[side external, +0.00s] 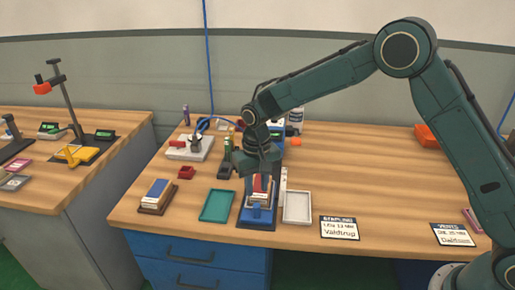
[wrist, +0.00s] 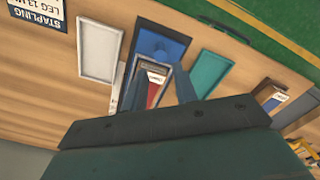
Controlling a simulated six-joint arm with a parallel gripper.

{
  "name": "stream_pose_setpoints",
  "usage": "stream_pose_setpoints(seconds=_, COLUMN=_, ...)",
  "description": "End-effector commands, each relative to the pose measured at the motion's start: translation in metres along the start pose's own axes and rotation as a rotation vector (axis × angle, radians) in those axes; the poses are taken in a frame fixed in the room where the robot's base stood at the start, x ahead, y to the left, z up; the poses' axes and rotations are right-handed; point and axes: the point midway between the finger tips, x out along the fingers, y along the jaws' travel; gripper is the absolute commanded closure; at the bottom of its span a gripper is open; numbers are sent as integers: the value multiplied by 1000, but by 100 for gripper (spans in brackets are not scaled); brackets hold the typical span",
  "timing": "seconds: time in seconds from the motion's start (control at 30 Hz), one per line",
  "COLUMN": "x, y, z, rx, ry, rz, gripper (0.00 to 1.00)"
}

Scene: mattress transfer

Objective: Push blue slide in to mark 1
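A blue slide (side external: 258,215) sits on a dark base plate (side external: 243,222) at the front middle of the bench. It also shows in the wrist view (wrist: 160,46). A small stack (side external: 259,184) with red and cream parts stands behind the slide. In the wrist view the stack (wrist: 154,86) shows white, red and blue strips. My gripper (side external: 258,168) is over the stack from above. In the wrist view my gripper's (wrist: 154,82) fingers stand on both sides of the stack, apparently with gaps. Mark 1 is too small or hidden to make out.
A teal tray (side external: 216,206) lies left of the base and a white tray (side external: 297,207) right of it. A brown holder with books (side external: 158,196) stands farther left. A stapling card (side external: 339,228) lies to the right. Bare wood is right of centre.

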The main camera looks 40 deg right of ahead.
Motion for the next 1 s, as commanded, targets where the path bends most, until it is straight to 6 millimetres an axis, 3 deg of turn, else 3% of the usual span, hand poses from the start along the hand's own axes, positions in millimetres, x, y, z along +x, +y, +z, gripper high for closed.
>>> stream_pose_setpoints(seconds=0.3, x=50, y=0, z=0, rx=0, ry=-3, rz=1, gripper=71)
stream_pose_setpoints(seconds=0.5, x=73, y=0, z=0, rx=0, ry=-1, rz=1, gripper=71)
stream_pose_setpoints(seconds=1.0, x=85, y=0, z=0, rx=0, ry=0, rz=0, gripper=71)
